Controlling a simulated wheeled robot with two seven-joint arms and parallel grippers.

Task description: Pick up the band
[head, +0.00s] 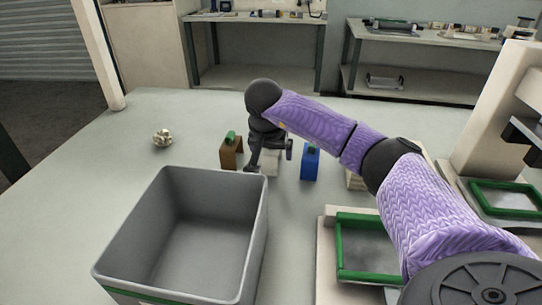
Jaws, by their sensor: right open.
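My right arm reaches in from the right, and its dark gripper (270,158) points down at the middle of the table. Its two fingers are apart, one at the left and one at the right. A small pale block (271,168) shows between and behind the fingers, partly covered by them; I cannot tell whether they touch it. No thing is plainly a band; the small objects are too coarse to tell. A crumpled pale bundle (162,138) lies alone at the left. My left gripper is not in view.
A brown block with a green top (231,153) stands left of the gripper, a blue block (310,163) right of it. A grey open bin (256,225) stands in front. Green-framed trays (344,255) (474,192) are at the right.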

